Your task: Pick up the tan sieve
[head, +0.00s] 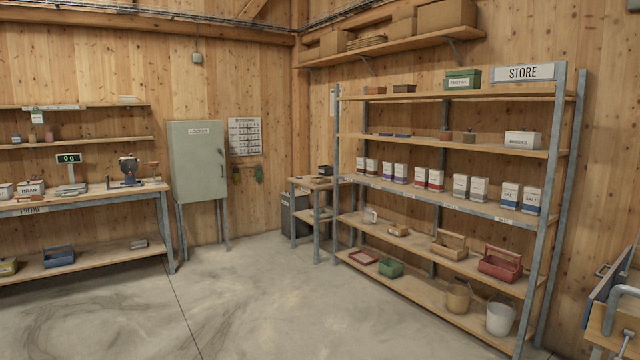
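I cannot single out a tan sieve for certain. On the store rack (470,217), a flat red frame (363,257) that may be a sieve lies on the bottom shelf at its left end. Tan things on the rack are a small low box (398,230) and a handled tote (449,246) on the shelf above, and a bucket (458,297) on the bottom shelf. Neither of my grippers is in view.
A small side table (316,183) stands in the corner left of the rack. A grey locker (198,155) and a long bench (95,200) with scales (70,172) line the left wall. A wooden-topped bench (615,325) is at lower right. The middle floor is clear.

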